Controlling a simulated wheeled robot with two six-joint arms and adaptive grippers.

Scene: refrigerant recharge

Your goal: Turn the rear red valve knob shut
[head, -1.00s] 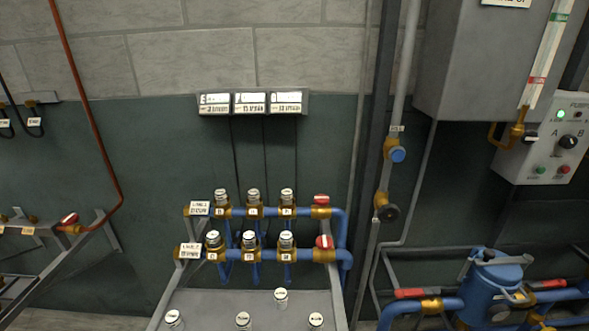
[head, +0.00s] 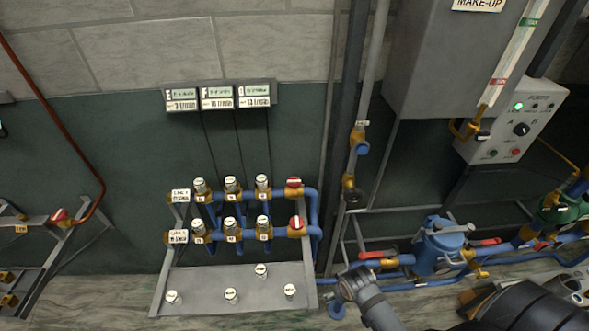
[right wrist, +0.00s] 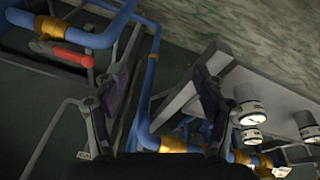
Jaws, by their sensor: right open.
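Two blue pipe rows with brass fittings stand on a grey rack against the wall. The rear red valve knob (head: 294,183) sits at the right end of the upper row, and a second red knob (head: 297,222) sits on the lower row. Both carry a white mark. In the right wrist view, my right gripper (right wrist: 165,75) is open and empty, its dark fingers spread above blue piping. In the head view, part of my right arm shows at bottom right, below and right of both knobs. I cannot clearly identify the rear knob in the wrist view. My left gripper is out of view.
A grey shelf (head: 210,285) with several white-capped cylinders lies in front of the pipe rows. A blue filter vessel (head: 440,246) and red-handled valves (head: 379,254) stand to the right. A vertical pipe (head: 368,95) with a blue-handled valve rises right of the rack.

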